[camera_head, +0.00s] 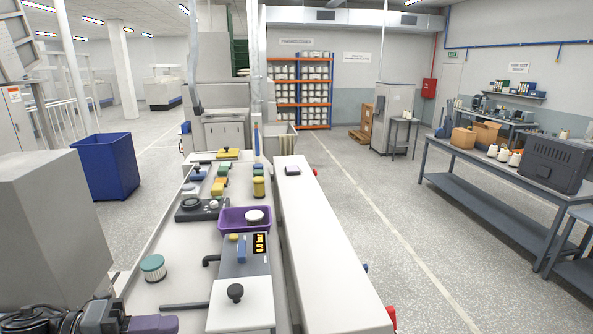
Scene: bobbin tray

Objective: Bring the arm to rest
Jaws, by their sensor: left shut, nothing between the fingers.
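My left gripper (153,323) is at the bottom left corner, partly cut off by the frame edge. It is shut and holds nothing. It is low in the picture, apart from the purple tray (228,227). My right gripper is not in view.
Several coloured parts lie farther along the bench. A white ledge (322,245) runs along the right.

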